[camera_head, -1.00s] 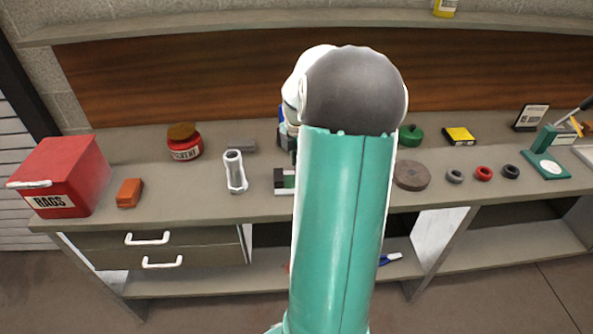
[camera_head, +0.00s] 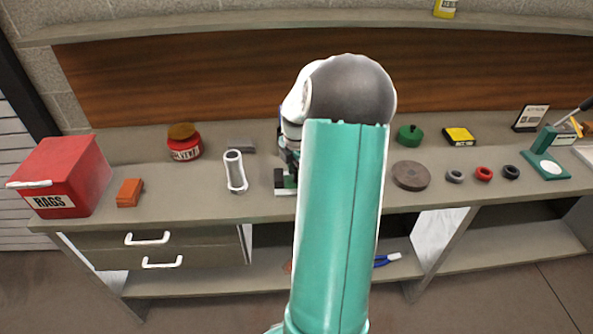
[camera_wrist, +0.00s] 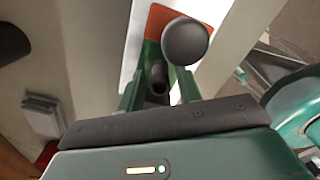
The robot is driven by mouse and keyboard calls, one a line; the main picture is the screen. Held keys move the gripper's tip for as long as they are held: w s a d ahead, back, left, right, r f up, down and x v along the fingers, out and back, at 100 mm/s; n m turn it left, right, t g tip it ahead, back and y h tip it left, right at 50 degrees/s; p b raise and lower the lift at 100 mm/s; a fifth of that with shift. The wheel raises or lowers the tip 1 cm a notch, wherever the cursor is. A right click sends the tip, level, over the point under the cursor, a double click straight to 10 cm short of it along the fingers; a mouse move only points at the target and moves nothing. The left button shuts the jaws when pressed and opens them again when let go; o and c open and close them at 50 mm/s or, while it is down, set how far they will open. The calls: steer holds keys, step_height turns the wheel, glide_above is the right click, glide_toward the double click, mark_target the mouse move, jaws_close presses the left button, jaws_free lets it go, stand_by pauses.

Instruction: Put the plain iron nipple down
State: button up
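In the wrist view, my gripper (camera_wrist: 160,82) points at a white surface with green and orange patches. A short dark hollow cylinder, which looks like the plain iron nipple (camera_wrist: 158,78), sits between its two green fingers. The fingers appear closed on it, though the contact is partly hidden. A round dark grey knob-like thing (camera_wrist: 185,41) is close beside the right fingertip. In the head view, my arm hides most of the gripper and the nipple. A small black and green item with a white base (camera_head: 285,183) shows on the bench just left of my arm.
A brown disc (camera_head: 411,175) and several small rings (camera_head: 484,174) lie right. Bare bench separates these things.

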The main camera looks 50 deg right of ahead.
mark_target(296, 169)
steer(key=shift+o, duration=0.2)
steer(key=shift+r, duration=0.1)
step_height(296, 169, up, 12)
steer(key=shift+a+r, duration=0.15)
stand_by(0.4)
steer(key=w+a+r+m+t+h, duration=0.1)
steer(key=a+r+m, duration=0.25)
steer(key=a, duration=0.75)
steer(key=w+a+r+m+t+h, duration=0.1)
steer(key=w+a+r+m, duration=0.2)
steer(key=a, duration=0.8)
steer(key=s+a+m+t+y, duration=0.1)
steer(key=s+a+m, duration=0.3)
steer(key=a, duration=0.5)
steer(key=s+a+m+t+y, duration=0.1)
steer(key=s+a+m+t, duration=0.1)
steer(key=s+a+m, duration=0.2)
steer(key=s+a, duration=0.3)
steer(key=a, duration=0.3)
steer(key=shift+s+r+t, duration=0.25)
steer(key=shift+s+t, duration=0.05)
steer(key=shift+s, duration=0.05)
steer(key=shift+a, duration=0.1)
steer(key=shift+c, duration=0.5)
